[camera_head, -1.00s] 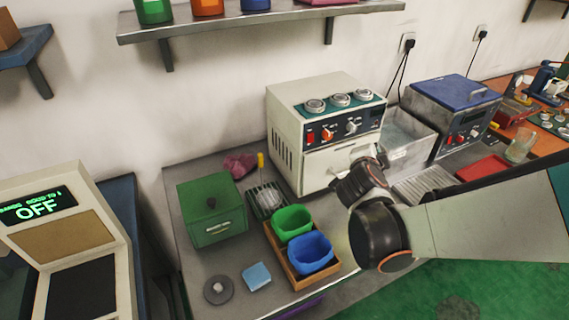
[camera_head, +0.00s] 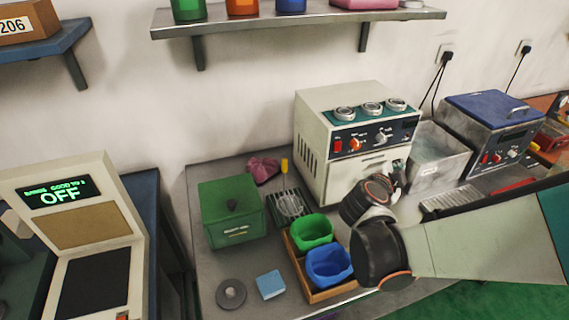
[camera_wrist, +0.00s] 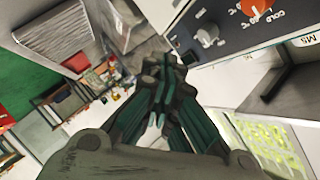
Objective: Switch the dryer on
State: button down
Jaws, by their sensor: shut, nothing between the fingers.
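The dryer (camera_head: 322,168) is a cream box with three metal rings on its top. Its dark front panel has a red switch (camera_head: 338,146), an orange-red knob (camera_head: 355,144) and a grey knob (camera_head: 381,138). My gripper (camera_head: 399,178) is in front of the dryer's lower front, largely hidden by my wrist in the head view. In the wrist view my gripper (camera_wrist: 167,70) is shut and empty. The panel's grey knob (camera_wrist: 207,35) and orange-red knob (camera_wrist: 262,6) lie beyond the fingertips, up and right; the red switch is not visible there.
A green box (camera_head: 232,212) and a wooden tray (camera_head: 296,262) with green and blue bins stand left. A display (camera_head: 58,192) at far left reads OFF.

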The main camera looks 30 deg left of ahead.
aim_at(338, 146)
jog(key=s+a+n+y, duration=0.1)
jog(key=a+y, duration=0.1)
jog(key=a, duration=1)
jog(key=shift+a+f+n, duration=0.15)
jog(key=shift+a+n, duration=0.1)
jog(key=shift+n, duration=0.05)
jog(key=shift+w+a+b, duration=0.1)
jog(key=shift+b, duration=0.2)
dwell(0.4)
jog(key=shift+w+a, duration=0.15)
jog(key=shift+a, duration=0.05)
jog(key=shift+w+a+f, duration=0.1)
jog(key=shift+w+a, duration=0.1)
dwell(0.7)
jog(key=shift+s+d, duration=0.1)
jog(key=shift+s+d, duration=0.4)
jog(key=shift+d, duration=0.05)
dwell(0.5)
